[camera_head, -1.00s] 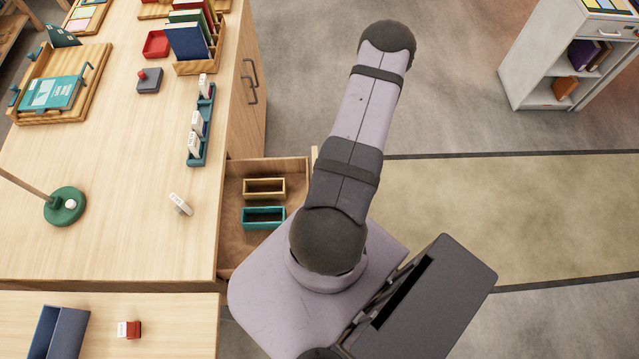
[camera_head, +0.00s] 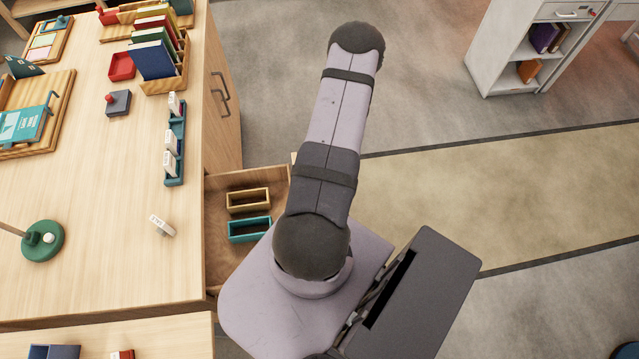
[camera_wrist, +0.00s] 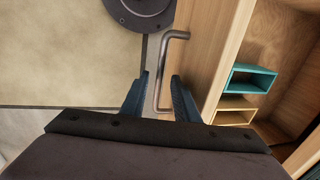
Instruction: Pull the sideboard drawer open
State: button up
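The sideboard drawer (camera_head: 220,249) stands well open beside the wooden sideboard (camera_head: 110,225). A yellow open box (camera_head: 248,200) and a teal open box (camera_head: 249,229) are in it. They also show in the wrist view, where the drawer front (camera_wrist: 205,45) carries a grey bar handle (camera_wrist: 163,62). My gripper (camera_wrist: 160,76) is at this handle, with its two dark blue fingers apart and the bar passing between them. Gaps show on both sides of the bar. In the head view my arm hides the gripper, the handle and part of the drawer.
A green round lamp base (camera_head: 42,241), a blue card rack (camera_head: 174,150) and a small white block (camera_head: 162,226) are on the sideboard top. A white shelf unit (camera_head: 490,60) stands at the far right. The floor to the right is mostly clear.

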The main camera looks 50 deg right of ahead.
notch_tip(320, 180, up, 7)
jog(key=d+p, duration=0.1)
jog(key=shift+s+p, duration=0.4)
jog(key=shift+s, duration=0.05)
jog(key=w+a+r+n+g+h, duration=0.1)
jog(key=w+r+n+h, duration=0.1)
jog(key=w+r, duration=0.45)
jog(key=w+a+r+n+g+h, duration=0.1)
jog(key=w+r+n, duration=0.25)
jog(key=r, duration=0.55)
jog(key=a+r+n, duration=0.1)
jog(key=a+r, duration=0.4)
jog(key=a, duration=0.4)
jog(key=a+r+n+y, duration=0.1)
jog(key=a+r+n, duration=0.1)
jog(key=a+r, duration=0.3)
jog(key=a, duration=0.4)
jog(key=shift+w+r, duration=0.2)
jog(key=shift+r, duration=0.15)
